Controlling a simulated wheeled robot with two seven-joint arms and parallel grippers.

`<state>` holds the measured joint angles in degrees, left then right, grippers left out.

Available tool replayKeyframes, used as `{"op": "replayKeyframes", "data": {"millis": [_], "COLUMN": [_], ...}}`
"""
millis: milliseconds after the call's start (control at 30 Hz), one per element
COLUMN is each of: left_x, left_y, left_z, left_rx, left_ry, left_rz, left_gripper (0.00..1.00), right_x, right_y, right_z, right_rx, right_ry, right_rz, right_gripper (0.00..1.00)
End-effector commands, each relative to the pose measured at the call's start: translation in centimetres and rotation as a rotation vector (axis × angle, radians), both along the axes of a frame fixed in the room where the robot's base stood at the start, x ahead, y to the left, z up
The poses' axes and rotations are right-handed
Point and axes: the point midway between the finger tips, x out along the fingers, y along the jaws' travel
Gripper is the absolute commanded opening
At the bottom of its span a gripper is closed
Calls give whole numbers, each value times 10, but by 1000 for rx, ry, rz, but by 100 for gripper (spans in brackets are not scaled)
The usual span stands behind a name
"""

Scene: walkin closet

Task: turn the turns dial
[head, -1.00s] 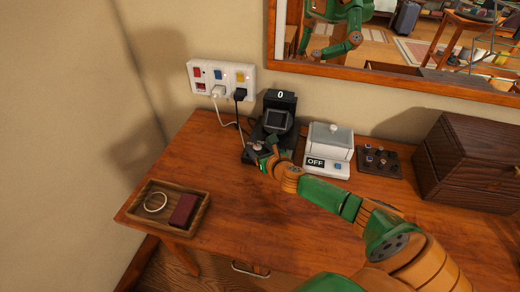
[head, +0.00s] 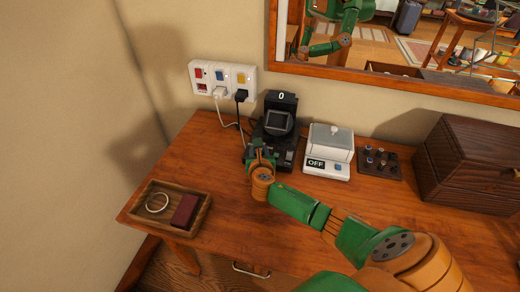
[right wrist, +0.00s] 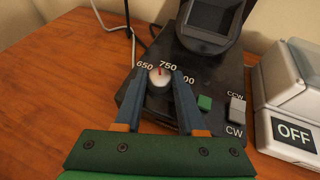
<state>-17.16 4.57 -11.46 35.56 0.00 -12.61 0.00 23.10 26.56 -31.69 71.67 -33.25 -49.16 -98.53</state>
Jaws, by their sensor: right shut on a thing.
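The black watch winder (head: 279,122) stands at the back of the wooden table, with a display reading 0. Its turns dial (right wrist: 160,77) is a silver knob with a red mark on the front left of its base. The mark points up, close to the 750 label; 650 is to its left, and a label ending in 00 is partly hidden to its right. My right gripper (head: 260,152) is at the dial, and in the right wrist view its fingers (right wrist: 159,88) are closed on both sides of the knob. My left gripper is not directly in view.
A green button (right wrist: 205,102) and a CCW/CW switch (right wrist: 237,108) sit right of the dial. A white box marked OFF (head: 327,152) stands close on the right. A tray (head: 204,215) with a ring lies front left. A cable runs to the wall outlets (head: 222,78).

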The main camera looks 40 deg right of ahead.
Motion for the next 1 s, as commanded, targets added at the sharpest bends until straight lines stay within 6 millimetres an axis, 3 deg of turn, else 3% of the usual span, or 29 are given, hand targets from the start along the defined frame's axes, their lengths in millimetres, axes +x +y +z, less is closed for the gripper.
{"op": "replayKeyframes", "data": {"millis": [500,1000], "left_x": [0,-1], "left_y": [0,0], "left_z": [-27,-35], "left_rx": [0,0], "left_ry": [1,1], "left_rz": [0,0], "left_gripper": [42,42], "right_x": [5,6], "right_y": [5,6], "right_z": [-2,0], "right_rx": [0,-1], "right_ry": [-3,-2], "right_rz": [-348,-434], "right_gripper": [0,0]}}
